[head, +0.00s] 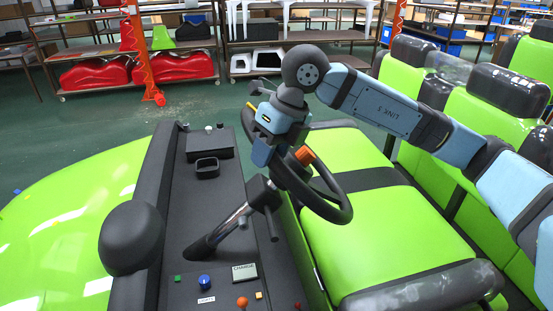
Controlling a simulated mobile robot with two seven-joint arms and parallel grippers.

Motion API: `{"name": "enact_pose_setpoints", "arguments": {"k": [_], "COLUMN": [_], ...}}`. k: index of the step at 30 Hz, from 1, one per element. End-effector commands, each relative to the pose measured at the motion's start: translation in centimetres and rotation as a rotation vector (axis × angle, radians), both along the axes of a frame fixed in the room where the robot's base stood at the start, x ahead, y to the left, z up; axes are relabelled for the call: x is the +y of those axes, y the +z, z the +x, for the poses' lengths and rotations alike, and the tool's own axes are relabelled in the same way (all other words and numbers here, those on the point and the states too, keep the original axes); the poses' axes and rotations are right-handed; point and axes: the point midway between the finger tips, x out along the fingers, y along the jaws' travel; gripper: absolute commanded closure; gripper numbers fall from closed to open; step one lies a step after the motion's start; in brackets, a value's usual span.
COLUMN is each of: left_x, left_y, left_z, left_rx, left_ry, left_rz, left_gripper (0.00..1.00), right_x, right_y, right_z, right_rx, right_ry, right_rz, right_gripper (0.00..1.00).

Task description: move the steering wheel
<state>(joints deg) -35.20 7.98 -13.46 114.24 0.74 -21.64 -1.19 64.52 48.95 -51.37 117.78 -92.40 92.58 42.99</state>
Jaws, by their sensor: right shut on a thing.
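The black steering wheel (338,213) sits tilted on its metal column (223,229), which rises from the dashboard of the green cart. My right gripper (268,150) is at the upper left part of the wheel and is shut on its rim. The wrist and fingers hide part of the rim and the hub. An orange piece (304,155) shows beside the wrist, close to the wheel. My left gripper is not in the picture.
The dark dashboard (215,260) carries knobs, small buttons and a cup holder (207,168). Green seats (375,225) lie right of the wheel, below my right arm. A black rounded mirror-like part (131,238) stands at the left. Shelves line the back.

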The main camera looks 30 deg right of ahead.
Motion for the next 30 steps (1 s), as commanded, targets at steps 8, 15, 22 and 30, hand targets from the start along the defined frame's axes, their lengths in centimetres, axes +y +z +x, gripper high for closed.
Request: {"name": "enact_pose_setpoints", "arguments": {"k": [8, 15, 22, 30], "left_x": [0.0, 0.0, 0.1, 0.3], "left_y": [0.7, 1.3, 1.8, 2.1], "left_z": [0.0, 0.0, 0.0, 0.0], "left_rx": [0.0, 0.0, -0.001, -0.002], "left_ry": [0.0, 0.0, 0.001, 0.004], "left_rz": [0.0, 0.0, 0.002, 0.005], "left_gripper": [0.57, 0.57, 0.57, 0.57], "right_x": [0.3, 0.3, 0.2, 0.1], "right_y": [1.1, 1.6, 2.0, 2.2], "right_z": [2.2, 4.0, 5.7, 7.0], "right_rx": [0.094, 0.178, 0.248, 0.307], "right_ry": [-0.098, -0.182, -0.253, -0.311], "right_rz": [0.026, 0.049, 0.067, 0.082], "right_gripper": [1.0, 1.0, 1.0, 1.0]}}
